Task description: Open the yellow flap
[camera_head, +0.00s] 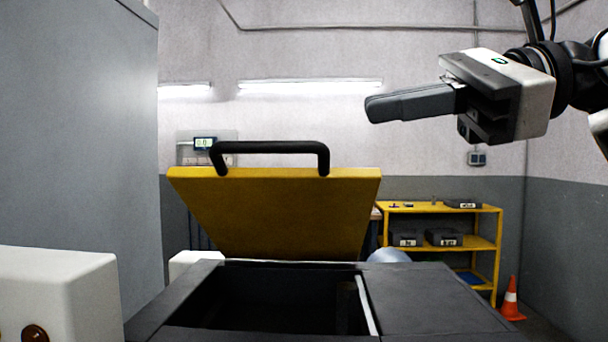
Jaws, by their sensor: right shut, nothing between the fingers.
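The yellow flap (290,212) stands raised and tilted at the back of a dark box (430,300). A black bar handle (270,148) is fixed along its top edge. The box opening in front of the flap is uncovered and dark inside. My right gripper (372,108) is up at the upper right, above and to the right of the flap, apart from it and its handle. Its fingers are shut together with nothing between them. My left gripper does not show.
A tall grey cabinet (80,130) stands close on the left, with a white block (60,290) low in front. A yellow shelf (440,209) with dark cases and an orange cone (511,300) stand at the back right. The air between my right gripper and the flap is clear.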

